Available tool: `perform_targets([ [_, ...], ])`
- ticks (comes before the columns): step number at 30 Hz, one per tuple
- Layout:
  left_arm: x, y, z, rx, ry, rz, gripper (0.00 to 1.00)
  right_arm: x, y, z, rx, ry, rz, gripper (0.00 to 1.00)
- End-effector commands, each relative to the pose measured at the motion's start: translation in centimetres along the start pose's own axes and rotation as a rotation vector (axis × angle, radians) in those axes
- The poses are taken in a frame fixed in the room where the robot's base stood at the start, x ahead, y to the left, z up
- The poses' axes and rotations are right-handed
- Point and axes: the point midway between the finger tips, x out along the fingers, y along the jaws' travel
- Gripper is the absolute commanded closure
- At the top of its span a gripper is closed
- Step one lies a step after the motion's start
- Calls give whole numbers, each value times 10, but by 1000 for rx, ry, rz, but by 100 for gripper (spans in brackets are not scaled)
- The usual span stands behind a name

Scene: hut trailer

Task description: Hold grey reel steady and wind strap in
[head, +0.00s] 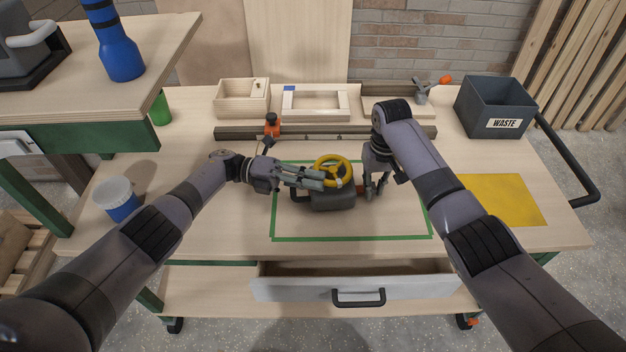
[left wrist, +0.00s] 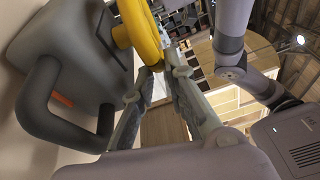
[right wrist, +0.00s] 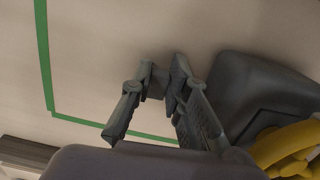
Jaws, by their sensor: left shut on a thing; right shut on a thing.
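The grey reel (head: 333,200) lies on the bench inside a green tape outline, with a yellow wheel (head: 333,163) on top. My left gripper (head: 321,180) comes in from the left and is shut on the yellow wheel; in the left wrist view its fingers (left wrist: 160,72) are at the wheel's edge (left wrist: 136,30). My right gripper (head: 374,190) points down at the reel's right side. In the right wrist view its fingertips (right wrist: 163,80) are closed on a small grey part beside the reel body (right wrist: 255,90).
Behind are a metal rail (head: 330,132), a wooden box (head: 243,98) and a frame (head: 314,103). A waste bin (head: 497,105) stands back right, a blue tub (head: 116,199) at left. A drawer (head: 300,289) is open below the front edge. The outline's front is clear.

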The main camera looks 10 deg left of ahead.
Motion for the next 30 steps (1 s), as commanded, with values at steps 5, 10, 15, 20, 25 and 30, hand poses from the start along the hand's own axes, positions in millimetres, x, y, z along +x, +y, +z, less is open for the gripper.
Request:
perform_targets([
  [5,-5,2,-2,-5,0,5,100,4,12,1,13,-5,20,100],
  [10,-3,3,-2,-6,-1,5,89,2,10,1,10,-2,17,100],
  [15,-2,1,-1,-4,0,2,79,1,8,0,8,0,14,100],
  [20,-1,0,0,-2,0,1,79,1,7,0,6,1,12,100],
  [25,-1,-1,0,-1,0,0,79,0,6,0,5,1,11,100],
  [30,-2,-11,2,2,0,0,79,0,6,0,5,1,10,100],
])
